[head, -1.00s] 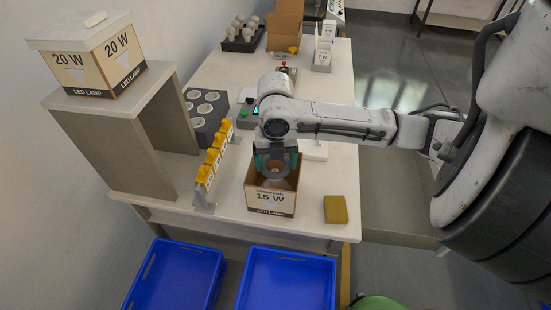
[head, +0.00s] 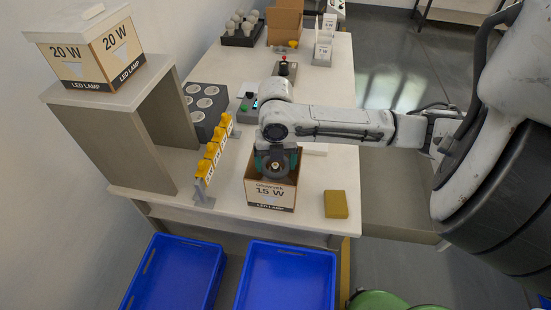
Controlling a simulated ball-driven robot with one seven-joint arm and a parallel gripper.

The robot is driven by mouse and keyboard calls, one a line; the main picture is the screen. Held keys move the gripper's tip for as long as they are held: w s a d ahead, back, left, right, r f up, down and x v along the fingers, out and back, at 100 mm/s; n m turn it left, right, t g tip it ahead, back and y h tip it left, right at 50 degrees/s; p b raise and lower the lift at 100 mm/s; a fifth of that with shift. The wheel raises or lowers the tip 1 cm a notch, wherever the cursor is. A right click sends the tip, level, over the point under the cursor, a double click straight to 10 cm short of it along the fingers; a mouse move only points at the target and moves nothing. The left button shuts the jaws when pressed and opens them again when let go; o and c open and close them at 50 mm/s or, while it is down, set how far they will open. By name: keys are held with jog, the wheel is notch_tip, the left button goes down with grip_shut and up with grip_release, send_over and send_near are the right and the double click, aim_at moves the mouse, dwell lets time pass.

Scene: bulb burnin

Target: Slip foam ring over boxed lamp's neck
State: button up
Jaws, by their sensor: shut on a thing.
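The open 15 W lamp box (head: 270,196) stands on the table near its front edge. My gripper (head: 276,163) points down into the mouth of this box, with a teal finger at each side. It is shut on a dark grey foam ring (head: 264,171). The ring is low at the box opening, between the fingers. A small pale spot in the ring's middle looks like the top of the boxed lamp (head: 276,168). The rest of the lamp is hidden by the ring and box. I cannot tell how far down the neck the ring sits.
Left of the box stands a row of yellow sockets (head: 208,164), and behind it a grey block of round lamps (head: 207,104). A mustard sponge-like block (head: 336,204) lies to the right. Blue crates (head: 288,277) stand below the front edge. A shelf with a 20 W box (head: 92,50) rises at left.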

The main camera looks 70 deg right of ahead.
jog(key=shift+f+b, duration=0.4)
jog(key=shift+f, duration=1.75)
jog(key=o, duration=0.8)
notch_tip(320, 180, up, 11)
jog(key=shift+f+p, duration=0.15)
jog(key=shift+p, duration=0.15)
jog(key=shift+s, duration=0.1)
